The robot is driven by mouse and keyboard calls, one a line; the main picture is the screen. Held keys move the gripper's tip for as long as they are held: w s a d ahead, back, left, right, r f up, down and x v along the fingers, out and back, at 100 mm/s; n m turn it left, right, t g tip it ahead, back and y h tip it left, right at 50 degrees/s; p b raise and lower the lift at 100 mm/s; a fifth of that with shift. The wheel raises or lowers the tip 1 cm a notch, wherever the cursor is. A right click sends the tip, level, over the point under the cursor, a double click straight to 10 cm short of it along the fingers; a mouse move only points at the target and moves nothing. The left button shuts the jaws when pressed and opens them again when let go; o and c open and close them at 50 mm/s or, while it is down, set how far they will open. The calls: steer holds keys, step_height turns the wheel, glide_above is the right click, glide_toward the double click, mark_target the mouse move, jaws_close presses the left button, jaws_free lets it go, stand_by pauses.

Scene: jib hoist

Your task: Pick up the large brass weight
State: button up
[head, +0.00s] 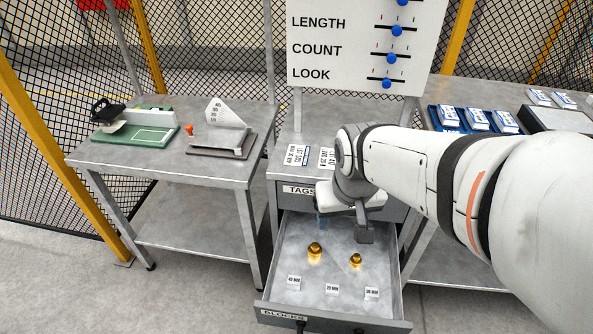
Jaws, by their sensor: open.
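The large brass weight (315,250) stands upright in the open drawer (275,286), left of a smaller brass weight (355,260). My gripper (343,228) is over the back part of the drawer, above and behind the two weights in the picture. Its jaws are open and nothing shows between them. My arm comes in from the right and hides part of the cabinet top and the drawer's back right corner.
Several small labelled blocks (332,288) lie at the drawer's front. A drawer marked TAGS (299,190) above is shut. Printed tags (297,155) lie on the cabinet top. A side table (168,160) stands left, and blue trays (450,130) sit at the right.

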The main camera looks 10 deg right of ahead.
steer(key=shift+o, duration=0.6)
steer(key=w+f+b, duration=0.4)
steer(key=w+f, duration=0.1)
steer(key=f, duration=0.4)
steer(key=w+f+b, duration=0.4)
steer(key=w+f, duration=0.1)
steer(key=f, duration=0.5)
steer(key=shift+w+a+m, duration=0.2)
steer(key=shift+w+m, duration=0.15)
steer(key=shift+m, duration=0.05)
steer(key=b, duration=0.4)
glide_above(315, 246)
steer(key=s, duration=0.2)
steer(key=s+f+x, duration=0.1)
steer(key=s+x, duration=0.1)
steer(key=x, duration=0.9)
steer(key=shift+t, duration=0.3)
steer(key=b+x, duration=0.2)
steer(key=x, duration=0.4)
steer(key=shift+a+f, duration=0.1)
steer(key=shift+c, duration=0.5)
steer(key=c, duration=1.4)
